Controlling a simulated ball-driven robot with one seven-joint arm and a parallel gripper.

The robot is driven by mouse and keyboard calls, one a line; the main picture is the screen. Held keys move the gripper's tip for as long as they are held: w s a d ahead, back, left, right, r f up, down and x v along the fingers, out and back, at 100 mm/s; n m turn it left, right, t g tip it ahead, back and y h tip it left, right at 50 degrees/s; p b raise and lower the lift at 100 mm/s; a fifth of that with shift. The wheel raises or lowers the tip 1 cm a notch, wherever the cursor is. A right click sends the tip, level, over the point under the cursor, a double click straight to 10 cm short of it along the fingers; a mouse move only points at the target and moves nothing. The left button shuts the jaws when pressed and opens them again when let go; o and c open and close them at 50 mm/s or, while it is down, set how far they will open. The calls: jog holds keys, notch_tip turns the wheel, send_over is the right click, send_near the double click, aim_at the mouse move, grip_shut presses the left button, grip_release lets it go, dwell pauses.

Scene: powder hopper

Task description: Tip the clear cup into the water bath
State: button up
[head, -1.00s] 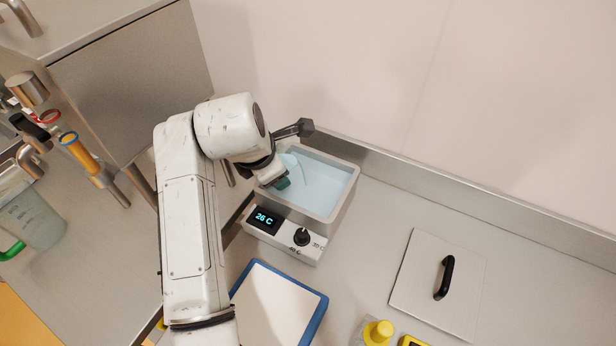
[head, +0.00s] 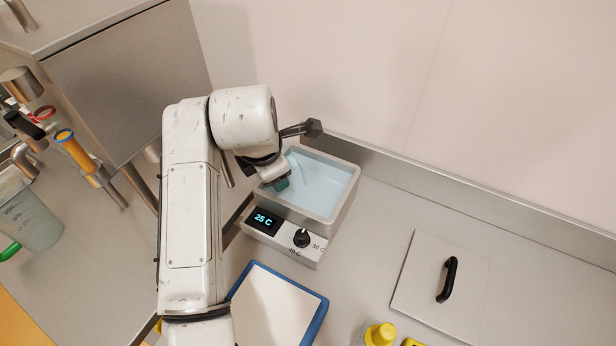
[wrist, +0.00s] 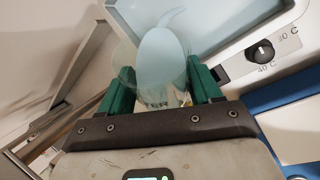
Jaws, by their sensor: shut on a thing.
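The water bath (head: 331,218) is a grey-rimmed tank of pale blue water, with its display reading 25 C. My gripper (head: 277,185) is over its left side in the head view. In the wrist view, the green fingers of my gripper (wrist: 158,88) are shut on the clear cup (wrist: 127,58). The cup is see-through, with a pale blue mass showing in it that narrows to a curved tip at the top. In the head view only a faint pale edge shows by the fingers. I cannot tell the cup's exact tilt or whether anything flows out.
A blue-edged tray (head: 318,312) lies in front of the bath. A flat lid with a black handle (head: 447,279) lies to the right, near a yellow-topped item (head: 381,333). A beaker (head: 34,222) and an orange tube (head: 76,151) stand left.

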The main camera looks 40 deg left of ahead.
jog(key=shift+r+g+y+b, duration=0.3)
jog(key=shift+g+b, duration=0.15)
jog(key=shift+g, duration=0.15)
dwell(0.5)
jog(key=shift+f+g+y+b, duration=0.3)
jog(key=shift+f+g+b, duration=0.1)
jog(key=shift+g+b, duration=0.4)
dwell(0.5)
jog(key=shift+w+d+r+m, duration=0.1)
jog(key=shift+w+r+m, duration=0.1)
jog(key=shift+m, duration=0.1)
jog(key=shift+w+d+r+g+y+p, duration=0.25)
jog(key=shift+w+g+y+p, duration=0.3)
jog(key=shift+p, duration=0.65)
jog(key=shift+w+d+f+m+g+y+p, duration=0.1)
jog(key=shift+f+m+g+y+p, duration=0.3)
jog(key=shift+g, duration=0.35)
dwell(0.5)
jog(key=shift+s+a+r+n+t+h+b, duration=0.3)
jog(key=shift+t+h+b, duration=0.15)
jog(key=shift+t+b, duration=0.2)
jog(key=shift+s+a+f+t+h+b, duration=0.15)
jog(key=shift+s+f+t+h+b, duration=0.15)
jog(key=shift+s+f+t+b, duration=0.6)
jog(key=shift+w+r, duration=0.45)
jog(key=shift+r, duration=0.3)
